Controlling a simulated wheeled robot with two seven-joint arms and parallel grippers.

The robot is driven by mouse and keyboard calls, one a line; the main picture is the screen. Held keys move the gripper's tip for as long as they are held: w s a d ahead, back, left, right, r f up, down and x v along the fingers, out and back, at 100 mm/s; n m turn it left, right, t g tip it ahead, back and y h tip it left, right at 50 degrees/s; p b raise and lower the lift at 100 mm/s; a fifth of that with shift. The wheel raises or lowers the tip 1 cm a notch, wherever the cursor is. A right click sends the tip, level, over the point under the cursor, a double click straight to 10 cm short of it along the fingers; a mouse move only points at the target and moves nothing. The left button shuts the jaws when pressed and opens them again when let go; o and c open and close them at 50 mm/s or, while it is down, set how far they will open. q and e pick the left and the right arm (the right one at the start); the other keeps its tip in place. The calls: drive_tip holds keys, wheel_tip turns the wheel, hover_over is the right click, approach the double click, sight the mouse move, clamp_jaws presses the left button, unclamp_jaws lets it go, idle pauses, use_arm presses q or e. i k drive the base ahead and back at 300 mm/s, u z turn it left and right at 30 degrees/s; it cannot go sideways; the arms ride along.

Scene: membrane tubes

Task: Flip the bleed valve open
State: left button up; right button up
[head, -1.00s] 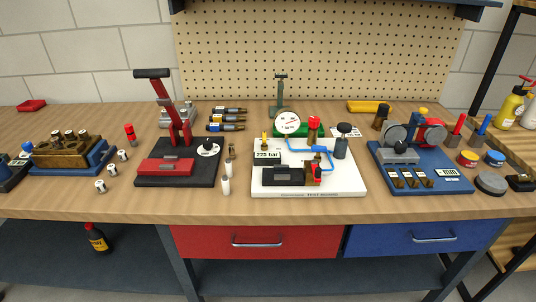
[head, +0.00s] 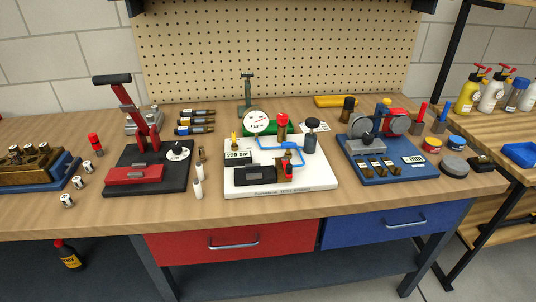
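A white test board (head: 318,183) stands in the middle of the bench in the head view. It carries a round gauge (head: 257,122), a "225 bar" sign (head: 238,155), blue tubing (head: 267,144), a dark block (head: 253,173) and a black-topped cylinder (head: 310,140). A red-capped fitting (head: 282,124) stands at its back, and a small red part (head: 288,170) sits near its front right. I cannot tell which of these red parts is the bleed valve. Neither of my grippers shows in the head view.
A blue-based machine (head: 395,172) stands to the right. The bench front edge (head: 270,208) is mostly clear.

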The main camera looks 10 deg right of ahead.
sight(287, 145)
drive_tip(key=k, duration=0.5)
drive_tip(key=z, duration=1.85)
drive_tip(key=i, duration=1.4)
drive_tip(key=u, duration=1.5)
